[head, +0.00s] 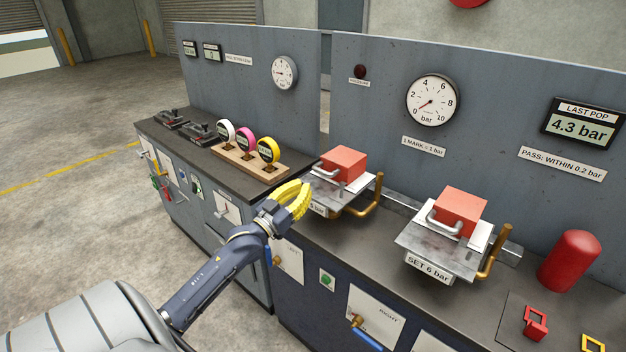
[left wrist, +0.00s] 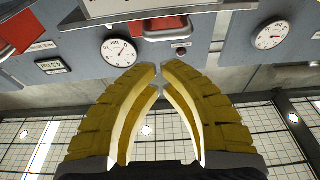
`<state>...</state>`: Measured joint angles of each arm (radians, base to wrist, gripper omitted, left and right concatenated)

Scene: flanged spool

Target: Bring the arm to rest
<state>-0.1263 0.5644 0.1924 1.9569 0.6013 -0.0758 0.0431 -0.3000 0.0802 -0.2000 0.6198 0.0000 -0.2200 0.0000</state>
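My left arm comes in from the lower left, and its yellow-fingered left gripper (head: 292,198) is in front of the bench, near the left red-block stand. In the left wrist view the two curved fingers (left wrist: 158,68) nearly meet at their tips, with nothing seen between them. The gripper is shut and empty. My right gripper is not in view. A red block with a handle (head: 342,163) sits on the left stand, just beyond my left gripper, which hides part of its label. A second red block (head: 460,209) sits on the stand labelled SET 6 bar (head: 428,269).
A wooden rack (head: 240,162) holds white, pink and yellow gauges. A red cylinder (head: 569,261) stands at the right. Brass pipes (head: 494,251) rise beside the stands. The upright panel (head: 390,90) backs the bench. Open floor (head: 70,225) lies to the left.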

